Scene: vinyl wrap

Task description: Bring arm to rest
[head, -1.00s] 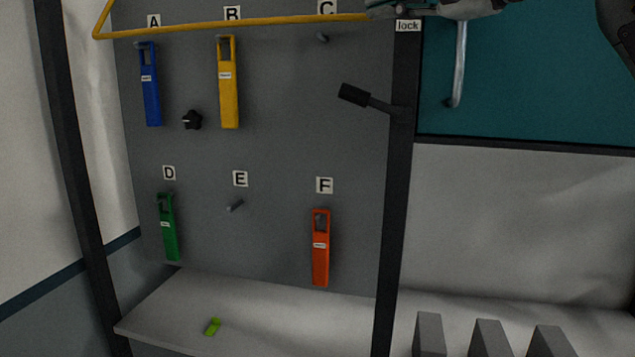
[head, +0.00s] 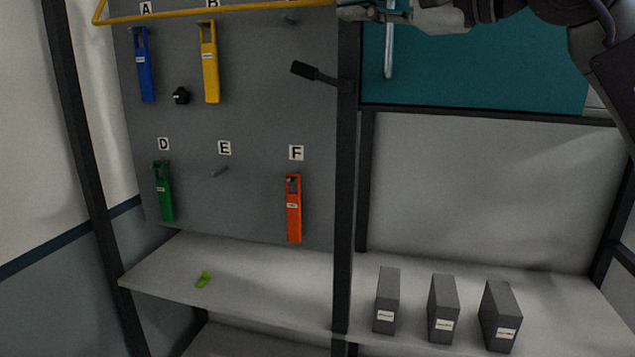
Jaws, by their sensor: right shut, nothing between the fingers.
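My right gripper (head: 362,13) is at the top of the head view, just right of the board, its arm coming in from the upper right. It is shut with nothing between its fingers. It overlaps the right end of the yellow bar (head: 225,10) in the picture; I cannot tell whether they touch. My left gripper is not in view.
A grey board (head: 240,115) carries blue (head: 145,65), yellow (head: 210,65), green (head: 164,192) and orange (head: 294,210) tags. A black lever (head: 305,70) sticks out near the post (head: 345,190). Grey blocks (head: 443,308) stand on the right shelf; a small green piece (head: 203,279) lies on the left shelf.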

